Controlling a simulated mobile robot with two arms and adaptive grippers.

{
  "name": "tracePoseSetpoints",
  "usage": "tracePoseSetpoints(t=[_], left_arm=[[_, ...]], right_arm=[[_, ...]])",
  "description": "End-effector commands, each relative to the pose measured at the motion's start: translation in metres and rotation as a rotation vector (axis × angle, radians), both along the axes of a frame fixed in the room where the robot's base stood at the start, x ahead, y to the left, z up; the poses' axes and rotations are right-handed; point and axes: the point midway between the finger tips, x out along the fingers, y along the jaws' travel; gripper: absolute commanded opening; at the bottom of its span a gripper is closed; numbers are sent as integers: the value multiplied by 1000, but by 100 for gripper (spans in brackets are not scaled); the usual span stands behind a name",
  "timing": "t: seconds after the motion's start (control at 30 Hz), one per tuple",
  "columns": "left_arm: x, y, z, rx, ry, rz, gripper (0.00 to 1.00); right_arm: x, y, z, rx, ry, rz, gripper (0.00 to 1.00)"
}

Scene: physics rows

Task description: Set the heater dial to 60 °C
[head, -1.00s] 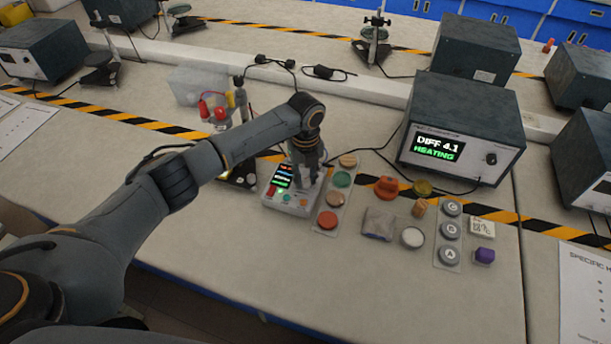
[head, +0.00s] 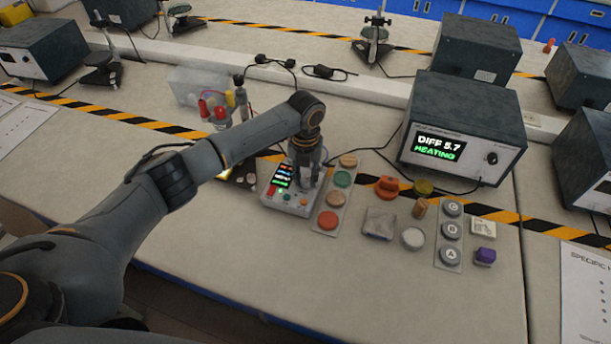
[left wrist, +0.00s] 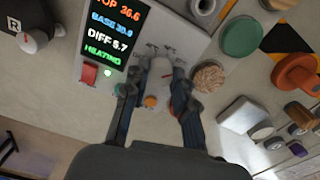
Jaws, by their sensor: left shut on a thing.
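The heater unit (head: 283,202) is a small pale box with a lit display, a red switch and several small buttons, near the middle of the bench. Its display (left wrist: 116,30) reads TOP 36.6, BASE 30.9, DIFF 5.7 and HEATING in the left wrist view. My left gripper (head: 308,182) points down over the right part of the box. In the left wrist view its fingers (left wrist: 158,84) are closed around the pale dial (left wrist: 160,68). Small scale marks show beside the dial but cannot be read, so its setting is unclear. My right gripper is out of view.
A large dark instrument (head: 468,110) behind right shows DIFF 5.7 and HEATING. A strip of coloured discs (head: 328,221) lies close right of the heater. Weights, a purple block (head: 485,256) and other small items lie further right.

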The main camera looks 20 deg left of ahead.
Motion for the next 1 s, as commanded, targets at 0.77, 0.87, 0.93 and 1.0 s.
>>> tracePoseSetpoints(t=[0.77,0.87,0.93,1.0], left_arm=[[0,0,3,0,-1,1,49],[1,0,14,-1,-2,1,49],[1,0,26,-1,-3,-1,49],[1,0,41,0,-4,-1,49]], right_arm=[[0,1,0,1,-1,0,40],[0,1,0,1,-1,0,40],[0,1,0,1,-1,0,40],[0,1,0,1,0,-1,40]])
